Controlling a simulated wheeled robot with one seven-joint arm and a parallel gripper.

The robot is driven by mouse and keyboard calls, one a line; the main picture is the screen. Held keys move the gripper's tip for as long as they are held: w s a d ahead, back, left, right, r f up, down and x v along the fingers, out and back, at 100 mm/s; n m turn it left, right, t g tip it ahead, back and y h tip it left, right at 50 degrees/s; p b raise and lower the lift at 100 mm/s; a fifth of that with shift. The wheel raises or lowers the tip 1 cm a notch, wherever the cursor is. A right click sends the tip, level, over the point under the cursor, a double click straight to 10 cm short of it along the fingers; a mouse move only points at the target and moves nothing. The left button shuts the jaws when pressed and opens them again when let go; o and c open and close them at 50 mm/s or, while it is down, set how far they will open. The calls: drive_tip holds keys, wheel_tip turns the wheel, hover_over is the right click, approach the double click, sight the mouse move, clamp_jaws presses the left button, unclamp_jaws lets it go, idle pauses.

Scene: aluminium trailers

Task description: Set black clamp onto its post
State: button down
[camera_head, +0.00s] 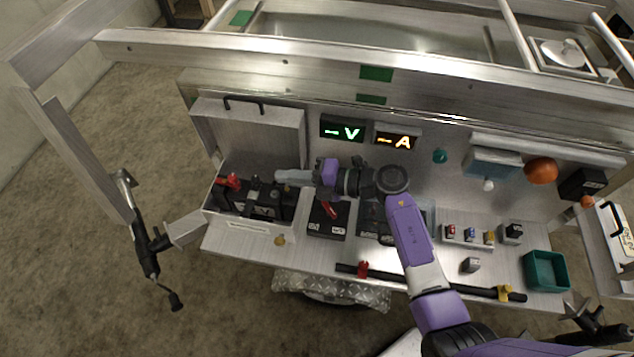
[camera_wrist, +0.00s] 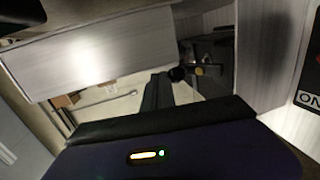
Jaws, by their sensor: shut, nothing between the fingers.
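The open metal battery box at the left of the bench holds a dark battery (camera_head: 265,212). A red clamp (camera_head: 228,181) sits at the box's left side. A dark upright piece (camera_head: 254,186), which looks like the black clamp, stands near the battery's top; I cannot tell whether it is on a post. My gripper (camera_head: 279,176) reaches leftward over the box's right side, just right of that piece. Its fingers (camera_wrist: 158,92) are shut and empty. In the wrist view a black rounded part (camera_wrist: 178,73) and a small brass-coloured part (camera_wrist: 198,70) show beyond the fingertips.
The box lid (camera_head: 250,135) stands raised behind. Lit V and A displays (camera_head: 343,131) are on the back panel. A second black unit with a red lever (camera_head: 328,215) sits right of the box. A teal tray (camera_head: 545,270) is at the bench's right.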

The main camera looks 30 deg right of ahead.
drive_tip(key=shift+p+x, duration=0.4)
drive_tip(key=shift+x, duration=0.6)
idle(0.7)
drive_tip(key=v, duration=0.8)
drive_tip(key=shift+b, duration=0.45)
